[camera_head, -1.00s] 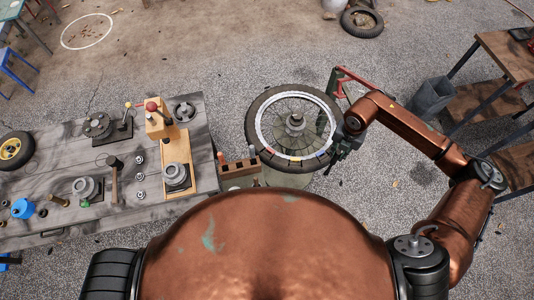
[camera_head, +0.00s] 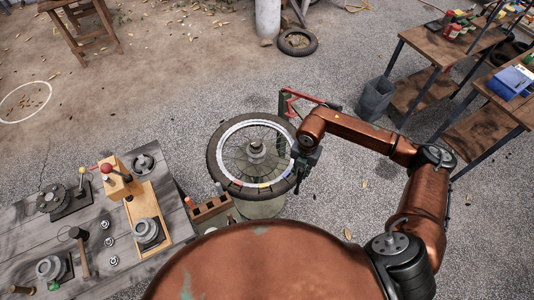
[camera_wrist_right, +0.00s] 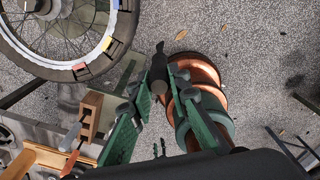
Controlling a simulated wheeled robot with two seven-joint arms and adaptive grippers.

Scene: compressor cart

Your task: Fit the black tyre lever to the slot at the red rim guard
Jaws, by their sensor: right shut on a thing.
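The spoked wheel with its black tyre (camera_head: 212,152) lies flat on a stand in the head view. Its rim carries a red guard (camera_head: 237,183), a yellow guard (camera_head: 263,185) and a blue guard (camera_head: 287,174). In the wrist view the red rim guard (camera_wrist_right: 79,67) is left of the gripper, nearest the wooden block. My right gripper (camera_head: 301,172) is beside the wheel's right edge. In the wrist view its green fingers (camera_wrist_right: 158,84) are shut on the black tyre lever (camera_wrist_right: 159,66), apart from the red guard. My left gripper is out of view.
A wooden tool block (camera_head: 211,208) stands close to the wheel's lower left. The grey workbench (camera_head: 105,265) holds several metal parts. A red-topped arm (camera_head: 300,97) stands behind the wheel. A grey bin (camera_head: 375,98) and shelves are at right.

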